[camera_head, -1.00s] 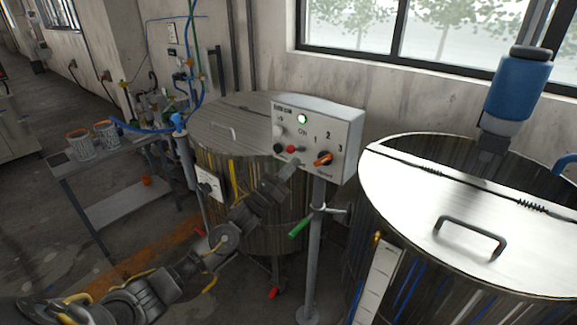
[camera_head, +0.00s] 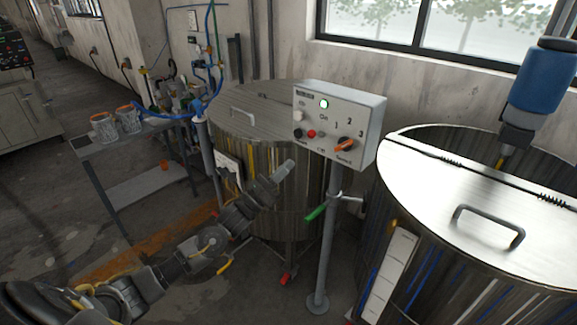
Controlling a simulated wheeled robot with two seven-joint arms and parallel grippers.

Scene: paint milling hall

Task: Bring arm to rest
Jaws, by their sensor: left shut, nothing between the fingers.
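My left gripper (camera_head: 284,171) is shut and empty. It points up and to the right, left of the control box's post and in front of the left metal tank (camera_head: 262,215). It is apart from the control box (camera_head: 338,120), lower and to its left. The box has a lit green lamp (camera_head: 324,104), a red button (camera_head: 311,133) and an orange selector knob (camera_head: 345,144). My left arm comes in from the lower left. My right gripper is not in view.
A large lidded tank (camera_head: 460,190) with a blue motor (camera_head: 541,82) stands at right. A side table (camera_head: 100,148) at left holds cans (camera_head: 104,127).

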